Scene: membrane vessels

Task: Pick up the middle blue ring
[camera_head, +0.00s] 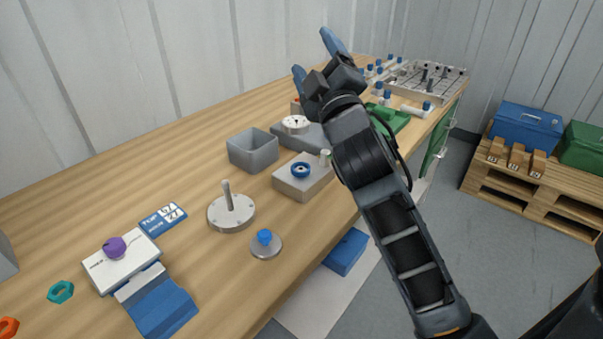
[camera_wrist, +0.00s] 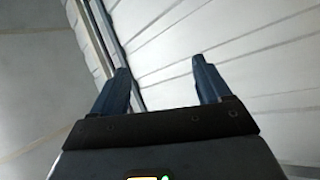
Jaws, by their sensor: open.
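A blue ring (camera_head: 301,170) with a dark centre sits on top of a grey block (camera_head: 309,184), near the middle of the bench. A short pale peg (camera_head: 325,158) stands on the same block. Several small blue parts show around white cylinders at the far end, too small to tell whether they are rings. My gripper (camera_head: 313,56) is raised above the bench, beyond the block, fingers pointing up and left. It is open and empty. In the wrist view its two blue fingers (camera_wrist: 161,72) stand apart against pale wall panels, with no ring in sight.
The wooden bench (camera_head: 130,160) carries a grey open box (camera_head: 253,150), a round base with a post (camera_head: 231,210), a blue knob on a disc (camera_head: 265,240) and a white dial (camera_head: 296,125). A metal rack (camera_head: 425,80) stands at the far end. Bench near the wall is clear.

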